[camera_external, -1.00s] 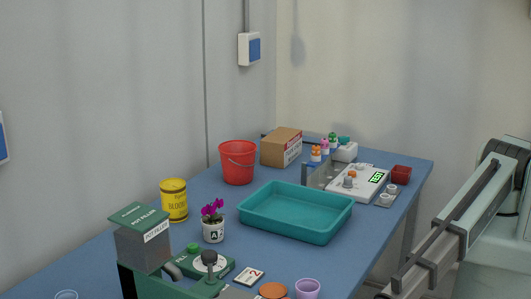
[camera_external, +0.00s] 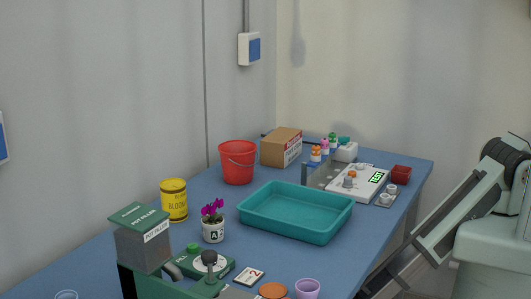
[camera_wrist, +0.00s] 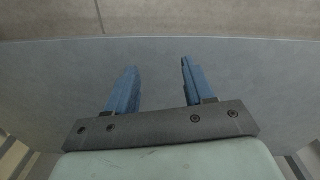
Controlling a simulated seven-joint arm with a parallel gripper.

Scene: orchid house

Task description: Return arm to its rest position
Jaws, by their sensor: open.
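In the wrist view my gripper (camera_wrist: 158,82) is open, its two blue fingers apart with nothing between them. Beyond the fingers that view shows a plain grey surface and, past its edge, a beige tiled floor. In the external view my arm is at the right, beside the blue table's (camera_external: 384,222) right edge, slanting down to the left. My gripper itself cannot be made out in the external view.
The table holds a teal tray (camera_external: 292,232), red bucket (camera_external: 238,163), cardboard box (camera_external: 280,148), white device with a green display (camera_external: 358,184), yellow tin (camera_external: 174,201), potted orchid (camera_external: 213,230), green pot filler (camera_external: 142,240) and purple cup (camera_external: 307,289). Bare tabletop lies right of the tray.

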